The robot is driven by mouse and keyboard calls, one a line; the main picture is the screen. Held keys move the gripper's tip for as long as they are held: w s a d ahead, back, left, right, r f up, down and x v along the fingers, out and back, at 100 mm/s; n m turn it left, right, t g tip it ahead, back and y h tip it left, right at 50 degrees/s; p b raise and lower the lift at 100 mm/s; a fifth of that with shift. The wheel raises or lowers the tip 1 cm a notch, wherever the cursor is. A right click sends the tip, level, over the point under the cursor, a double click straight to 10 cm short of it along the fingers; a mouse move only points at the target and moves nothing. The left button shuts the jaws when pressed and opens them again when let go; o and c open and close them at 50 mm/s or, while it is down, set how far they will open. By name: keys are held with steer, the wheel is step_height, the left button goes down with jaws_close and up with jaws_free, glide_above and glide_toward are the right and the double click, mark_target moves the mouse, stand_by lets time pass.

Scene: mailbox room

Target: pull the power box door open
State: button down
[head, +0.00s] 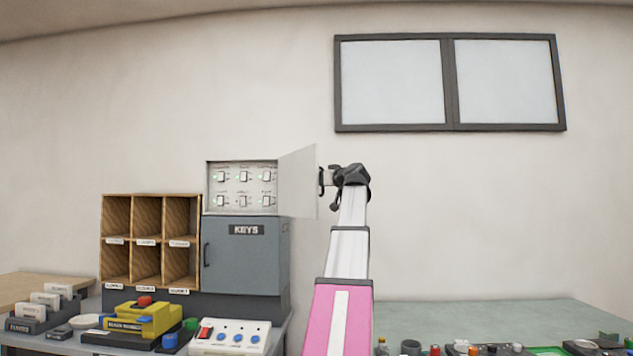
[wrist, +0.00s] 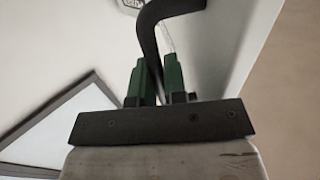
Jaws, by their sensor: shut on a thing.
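The power box (head: 242,188) sits on top of the grey key cabinet in the head view, with rows of switches showing inside. Its pale door (head: 298,182) is swung open on the right side, standing out from the box. My gripper (head: 327,180) is at the door's outer edge, on the right. In the wrist view the green fingers of my gripper (wrist: 157,80) are shut on the dark curved door handle (wrist: 155,40). The wrist view shows the door only in part, behind the handle.
The grey KEYS cabinet (head: 245,255) is below the box, shut. A wooden pigeonhole rack (head: 131,262) stands to its left. A yellow device (head: 143,320) and a white button panel (head: 230,337) lie on the desk in front. The wall right of the door is clear below the window (head: 448,128).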

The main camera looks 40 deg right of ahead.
steer(key=shift+d, duration=0.4)
steer(key=c, duration=1.5)
jaws_free()
steer(key=shift+w+f, duration=0.1)
steer(key=s, duration=1.1)
steer(key=shift+d, duration=0.15)
